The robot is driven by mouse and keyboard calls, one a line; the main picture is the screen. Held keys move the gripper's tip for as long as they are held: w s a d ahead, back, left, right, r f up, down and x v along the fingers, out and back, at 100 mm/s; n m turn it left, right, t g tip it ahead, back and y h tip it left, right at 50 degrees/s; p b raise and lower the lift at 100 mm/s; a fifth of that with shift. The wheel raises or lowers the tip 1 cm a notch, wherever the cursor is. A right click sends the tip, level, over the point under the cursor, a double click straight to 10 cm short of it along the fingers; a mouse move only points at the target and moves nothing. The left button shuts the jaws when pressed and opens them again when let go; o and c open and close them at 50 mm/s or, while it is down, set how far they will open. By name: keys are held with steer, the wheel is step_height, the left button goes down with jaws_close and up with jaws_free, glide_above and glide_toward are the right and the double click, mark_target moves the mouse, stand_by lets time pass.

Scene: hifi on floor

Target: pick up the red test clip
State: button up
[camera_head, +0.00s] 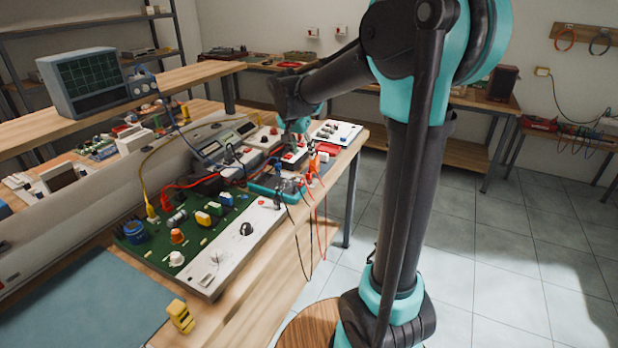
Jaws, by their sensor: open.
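A red-orange clip (312,163) stands near the front edge of the bench, by a teal tray (272,186). Red and black leads hang from this area over the edge. I take it for the red test clip, but it is small and its jaws are unclear. My gripper (296,146) points down just to the left of and behind the clip, close to a small red and white box (294,156). It is open, and I see nothing held. Its fingertips are small and partly lost among the objects, so contact cannot be told.
A green circuit board (150,246) and a white panel with knobs (224,254) lie on the bench (262,290). A yellow block (180,316) sits at the front. An oscilloscope (84,82) stands on the raised shelf. The tiled floor (490,245) at right is clear.

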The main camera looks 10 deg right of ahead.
mark_target(309, 172)
steer(key=x, duration=1.2)
steer(key=shift+s+f, duration=0.15)
steer(key=shift+f, duration=0.15)
steer(key=shift+c, duration=0.4)
jaws_close()
